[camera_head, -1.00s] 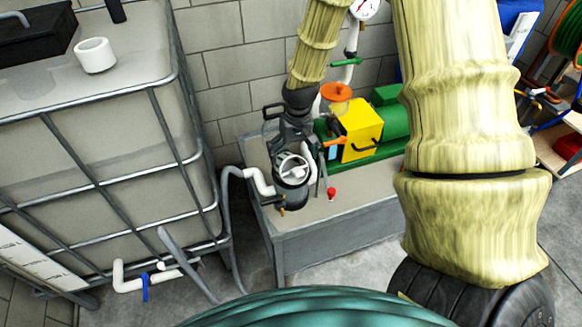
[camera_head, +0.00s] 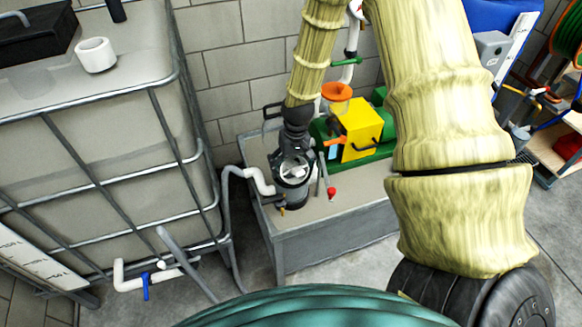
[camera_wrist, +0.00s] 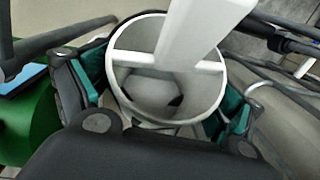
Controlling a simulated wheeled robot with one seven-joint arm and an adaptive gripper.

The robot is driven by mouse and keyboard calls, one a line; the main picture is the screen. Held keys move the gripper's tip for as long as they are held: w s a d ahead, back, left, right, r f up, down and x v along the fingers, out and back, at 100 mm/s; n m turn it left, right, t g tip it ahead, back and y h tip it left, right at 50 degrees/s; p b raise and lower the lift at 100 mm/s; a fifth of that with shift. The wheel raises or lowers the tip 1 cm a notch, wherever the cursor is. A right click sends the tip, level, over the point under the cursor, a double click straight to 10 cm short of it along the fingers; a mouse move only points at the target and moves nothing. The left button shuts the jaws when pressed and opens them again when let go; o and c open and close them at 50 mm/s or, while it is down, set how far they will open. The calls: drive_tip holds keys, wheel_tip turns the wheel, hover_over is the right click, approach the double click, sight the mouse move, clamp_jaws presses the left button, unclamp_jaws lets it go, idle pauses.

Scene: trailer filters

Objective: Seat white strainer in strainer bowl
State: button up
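The white strainer (camera_head: 293,172), a round cup with a crossbar and upright handle, is at the dark strainer bowl (camera_head: 296,199) on the grey plinth. In the wrist view the strainer (camera_wrist: 118,66) fills the space between the fingers, its handle rising toward the camera. My gripper (camera_head: 294,155) reaches down from above. Its teal-padded fingers, also in the wrist view (camera_wrist: 160,95), flank the strainer's wall and appear closed on it. The strainer's lower part is hidden, so I cannot tell how deep it sits in the bowl.
A yellow box (camera_head: 361,129) and green pump (camera_head: 388,107) stand right of the bowl. A red-tipped lever (camera_head: 331,193) is close on the right. A white pipe (camera_head: 259,182) joins on the left. A caged tank (camera_head: 100,130) stands farther left. The plinth front (camera_head: 340,225) is bare.

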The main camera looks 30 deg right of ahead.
drive_tip(key=c, duration=0.7)
drive_tip(key=shift+o, duration=0.2)
drive_tip(key=shift+r, duration=0.1)
drive_tip(key=shift+r, duration=4.9)
